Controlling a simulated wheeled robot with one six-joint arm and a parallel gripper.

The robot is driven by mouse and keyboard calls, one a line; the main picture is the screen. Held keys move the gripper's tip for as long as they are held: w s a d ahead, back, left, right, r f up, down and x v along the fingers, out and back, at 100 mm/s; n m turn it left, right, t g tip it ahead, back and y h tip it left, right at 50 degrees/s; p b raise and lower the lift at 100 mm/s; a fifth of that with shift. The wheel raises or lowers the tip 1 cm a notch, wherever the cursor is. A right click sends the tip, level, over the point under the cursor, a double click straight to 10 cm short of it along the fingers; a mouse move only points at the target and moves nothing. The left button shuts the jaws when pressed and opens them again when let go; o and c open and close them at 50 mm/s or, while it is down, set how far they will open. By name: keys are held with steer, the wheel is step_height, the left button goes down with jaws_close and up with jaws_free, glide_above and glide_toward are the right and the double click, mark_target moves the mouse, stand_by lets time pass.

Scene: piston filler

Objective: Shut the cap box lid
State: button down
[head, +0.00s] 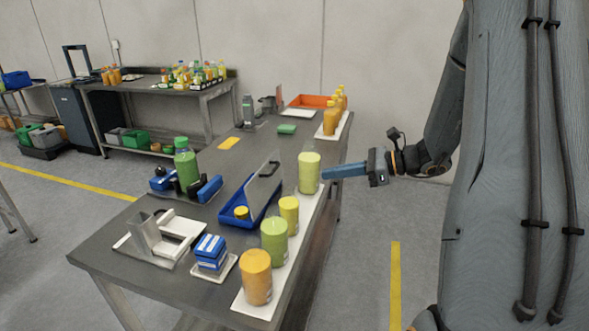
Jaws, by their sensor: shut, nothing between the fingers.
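The cap box (232,221) is a blue open-topped bin on the grey bench, with a yellow cap (241,212) in it. Its clear lid (263,184) stands raised and tilted at the right side of the box, so the box is open. My gripper (323,172), with long blue fingers, points left at the bench's right edge. Its fingers are shut and empty. In the picture its tips end beside a tall pale yellow-green jar (309,173), right of the lid; I cannot tell whether they touch the jar.
A row of jars, yellow (289,216), green (274,242) and orange (257,277), stands on a white strip along the near right edge. A green bottle (186,167) stands left of the box. Blue-and-white packs (210,252) and a white fixture (158,236) sit in front.

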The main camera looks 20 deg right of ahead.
steer(key=r+p+x, duration=0.1)
steer(key=p+x, duration=0.1)
steer(key=x, duration=0.4)
steer(key=r+p+x, duration=0.1)
steer(key=p+x, duration=0.1)
steer(key=x, duration=0.4)
steer(key=shift+w+a+r+p, duration=0.35)
steer(key=shift+w+a, duration=0.15)
steer(key=shift+a, duration=0.1)
